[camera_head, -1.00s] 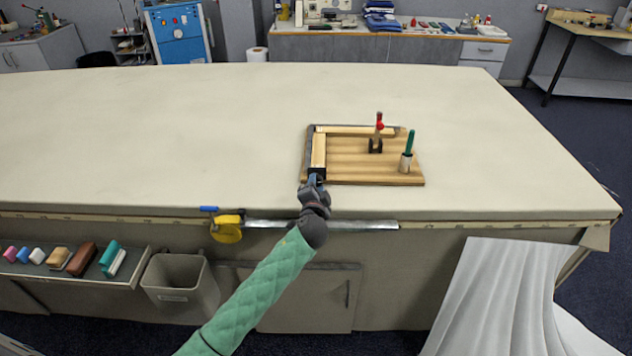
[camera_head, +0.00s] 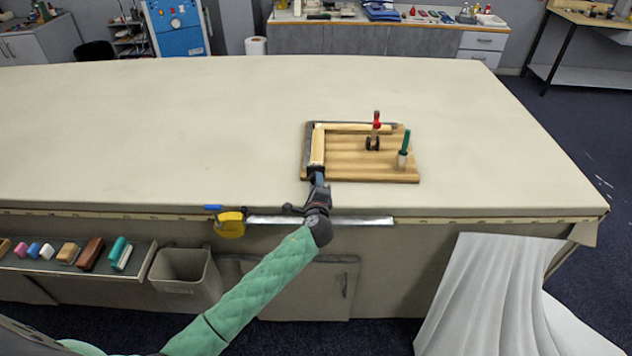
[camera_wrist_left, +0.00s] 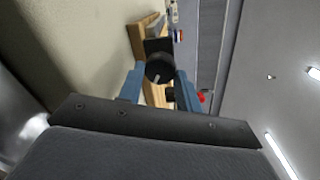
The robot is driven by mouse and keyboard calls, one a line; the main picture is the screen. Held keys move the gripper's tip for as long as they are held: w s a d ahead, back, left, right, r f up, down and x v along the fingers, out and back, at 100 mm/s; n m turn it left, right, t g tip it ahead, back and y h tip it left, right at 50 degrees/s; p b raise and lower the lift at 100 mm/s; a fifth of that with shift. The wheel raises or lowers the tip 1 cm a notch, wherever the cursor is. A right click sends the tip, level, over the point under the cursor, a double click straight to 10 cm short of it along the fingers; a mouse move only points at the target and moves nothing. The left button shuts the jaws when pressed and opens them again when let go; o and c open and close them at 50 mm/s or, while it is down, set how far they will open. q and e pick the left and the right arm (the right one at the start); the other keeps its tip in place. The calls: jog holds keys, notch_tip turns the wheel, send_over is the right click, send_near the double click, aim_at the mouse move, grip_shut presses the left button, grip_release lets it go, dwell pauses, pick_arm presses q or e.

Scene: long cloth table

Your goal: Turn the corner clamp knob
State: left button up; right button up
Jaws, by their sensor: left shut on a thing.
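A corner clamp holds two light wooden strips in an L on a wooden board (camera_head: 360,172) near the table's front edge. Its black round knob with a pale mark (camera_wrist_left: 160,69) shows in the left wrist view. My left gripper (camera_head: 318,179) is at the board's front left corner. In the left wrist view the blue fingers of my left gripper (camera_wrist_left: 160,82) are on either side of the knob, shut on it. In the head view the knob is hidden by the gripper. My right gripper is not in view.
A red-topped toggle clamp (camera_head: 375,130) and a green-handled tool in a holder (camera_head: 403,150) stand on the board. A metal rail (camera_head: 320,220) and a yellow tape measure (camera_head: 230,224) are at the table's front edge. The cloth table (camera_head: 180,130) is clear to the left.

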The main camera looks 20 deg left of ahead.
pick_arm(q)
jog(key=shift+m+p, duration=0.3)
jog(key=shift+m, duration=0.5)
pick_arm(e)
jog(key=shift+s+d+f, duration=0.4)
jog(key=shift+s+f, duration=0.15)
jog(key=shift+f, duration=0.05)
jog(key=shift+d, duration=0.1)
pick_arm(q)
jog(key=o, duration=1)
jog(key=shift+f, duration=0.1)
jog(key=shift+f, duration=0.1)
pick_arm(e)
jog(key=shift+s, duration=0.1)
